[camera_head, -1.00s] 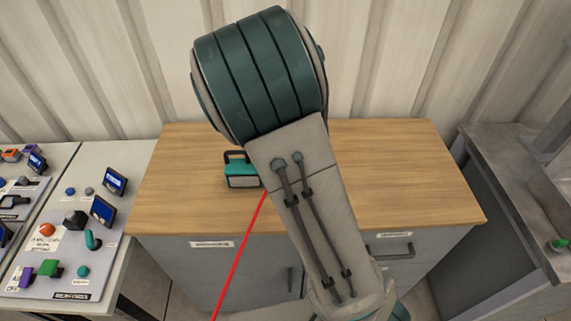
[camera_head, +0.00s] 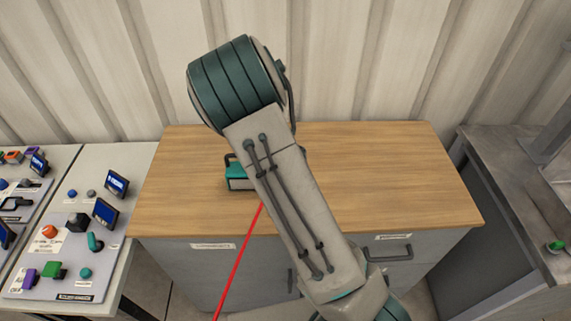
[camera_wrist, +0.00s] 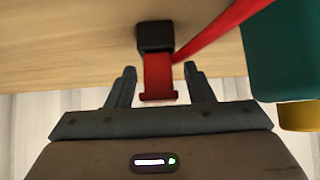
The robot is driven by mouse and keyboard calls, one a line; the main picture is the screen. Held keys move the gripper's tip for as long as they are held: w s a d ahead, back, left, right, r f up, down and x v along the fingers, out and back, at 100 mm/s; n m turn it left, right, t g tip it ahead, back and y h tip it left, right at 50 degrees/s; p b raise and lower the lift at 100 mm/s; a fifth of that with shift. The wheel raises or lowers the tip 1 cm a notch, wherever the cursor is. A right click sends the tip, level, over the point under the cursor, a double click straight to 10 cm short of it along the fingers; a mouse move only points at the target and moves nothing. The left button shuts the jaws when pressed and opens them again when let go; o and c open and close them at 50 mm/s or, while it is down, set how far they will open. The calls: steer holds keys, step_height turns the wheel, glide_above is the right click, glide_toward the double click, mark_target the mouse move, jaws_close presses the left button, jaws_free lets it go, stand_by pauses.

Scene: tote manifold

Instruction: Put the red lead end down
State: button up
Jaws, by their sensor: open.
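The red lead (camera_head: 239,262) runs from below the bench up to its top beside a teal box (camera_head: 238,183). In the wrist view the lead end (camera_wrist: 158,75), a red piece with a black tip, lies at the wooden top (camera_wrist: 70,50). The red cable (camera_wrist: 225,28) slants away to the upper right. My gripper (camera_wrist: 157,78) is open, with one finger on each side of the red piece and gaps showing on both sides. In the head view my arm hides the gripper and the lead end.
The teal box (camera_wrist: 277,60) with a yellow part (camera_wrist: 300,117) stands close to the right in the wrist view. A control panel table (camera_head: 125,205) is at left and a grey bench (camera_head: 490,160) at right. The wooden top's right side is clear.

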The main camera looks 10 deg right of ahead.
jaws_close()
